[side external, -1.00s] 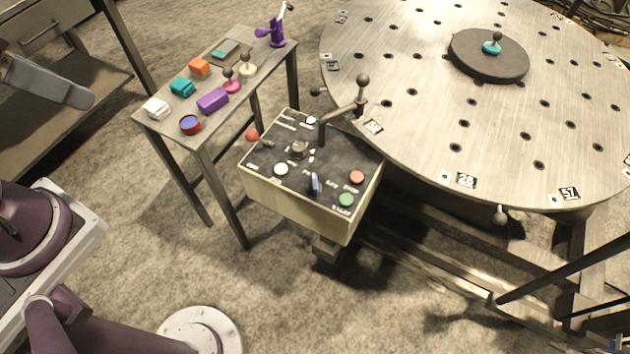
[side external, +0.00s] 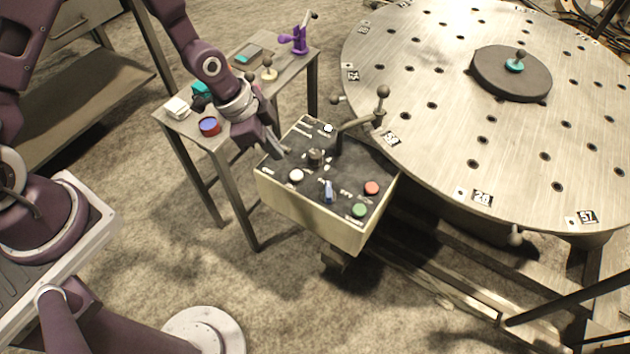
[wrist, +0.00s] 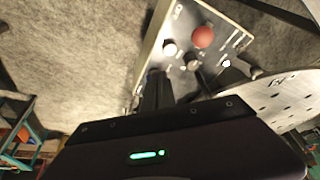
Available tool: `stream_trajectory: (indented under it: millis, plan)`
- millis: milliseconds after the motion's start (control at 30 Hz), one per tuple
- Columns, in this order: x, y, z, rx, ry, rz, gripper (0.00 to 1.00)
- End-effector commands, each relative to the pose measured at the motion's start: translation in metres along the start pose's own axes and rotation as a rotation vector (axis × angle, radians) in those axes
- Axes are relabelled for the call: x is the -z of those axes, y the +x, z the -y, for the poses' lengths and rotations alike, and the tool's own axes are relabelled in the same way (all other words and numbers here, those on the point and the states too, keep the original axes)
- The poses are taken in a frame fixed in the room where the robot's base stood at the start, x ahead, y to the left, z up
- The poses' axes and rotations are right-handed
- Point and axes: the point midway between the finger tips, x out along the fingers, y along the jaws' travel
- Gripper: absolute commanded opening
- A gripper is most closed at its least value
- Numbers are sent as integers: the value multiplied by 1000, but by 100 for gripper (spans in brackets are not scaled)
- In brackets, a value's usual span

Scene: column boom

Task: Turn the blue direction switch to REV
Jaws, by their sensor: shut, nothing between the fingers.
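The blue direction switch (side external: 328,192) stands upright on the dark top panel of the cream control box (side external: 310,215), near its front edge. I cannot read which label it points at. My gripper (side external: 281,154) is above the left edge of the panel, left of and behind the switch, apart from it. The gripper is shut and empty.
White (side external: 296,176), red (side external: 372,188) and green (side external: 359,210) buttons flank the switch. A black lever with a ball end (side external: 382,91) rises behind. A large drilled disc (side external: 450,130) lies right. A side table (side external: 222,140) with small objects stands behind my arm.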

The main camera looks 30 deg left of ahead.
Motion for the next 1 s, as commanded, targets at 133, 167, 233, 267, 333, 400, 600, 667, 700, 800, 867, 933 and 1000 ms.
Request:
stream_trajectory:
  millis: [133,167,233,267,333,400,600,667,700,800,867,933,1000]
  plan:
    - [-2,24,-10,-33,18,-27,0]
    - [-3,26,-11,-36,20,-29,0]
    - [-2,27,-12,-37,22,-32,0]
    - [-2,27,-12,-37,22,-32,0]
    - [-2,27,-11,-36,22,-31,0]
    - [-2,27,-11,-36,22,-31,0]
    - [-2,39,-12,-39,21,-29,0]
    - [-2,50,-13,-39,22,-29,0]
    - [-2,59,-14,-40,22,-28,0]
    - [-2,82,-15,-39,21,-28,0]
    - [-1,95,-15,-39,21,-29,0]
    - [-1,110,-15,-38,20,-28,0]
    - [-1,125,-16,-39,20,-28,0]
